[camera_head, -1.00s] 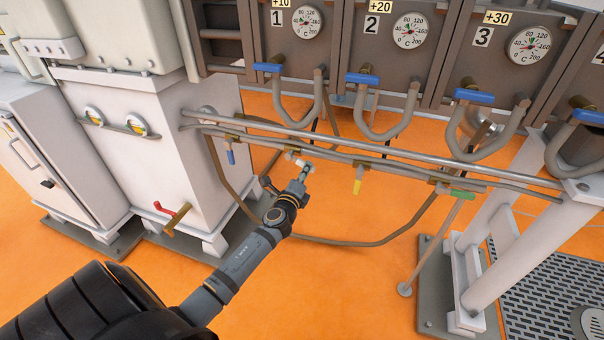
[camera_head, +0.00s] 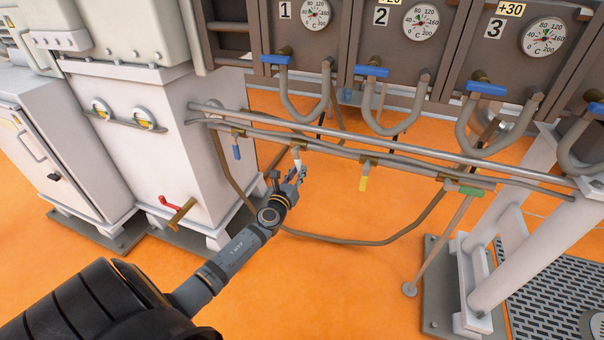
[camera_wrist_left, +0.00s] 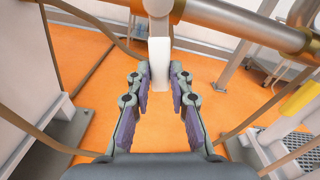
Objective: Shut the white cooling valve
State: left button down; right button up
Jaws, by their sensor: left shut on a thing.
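The white cooling valve handle (camera_head: 298,163) hangs downward from the lower horizontal pipe, between the blue and yellow handles. In the left wrist view the white handle (camera_wrist_left: 160,62) stands upright in the picture, between my fingertips. My left gripper (camera_head: 298,175) reaches up to it from below and is shut on its lower part. The left gripper also shows in the wrist view (camera_wrist_left: 160,82), with one finger on each side of the handle. My right gripper is in neither view.
On the same pipe are a blue handle (camera_head: 236,152), a yellow handle (camera_head: 363,183) and a green handle (camera_head: 465,190). A red lever (camera_head: 170,203) sticks out of the white cabinet. A brown hose (camera_head: 350,242) loops below the pipes. The orange floor beneath is open.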

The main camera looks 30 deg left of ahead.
pick_arm(q)
jog(key=shift+s+a+f+m, duration=0.1)
jog(key=shift+a+m, duration=0.35)
jog(key=shift+m, duration=0.3)
jog(key=shift+s+a+m, duration=0.1)
jog(key=shift+a+m, duration=0.35)
jog(key=shift+m, duration=0.3)
jog(key=c, duration=1.2)
grip_release()
jog(key=v, duration=1.2)
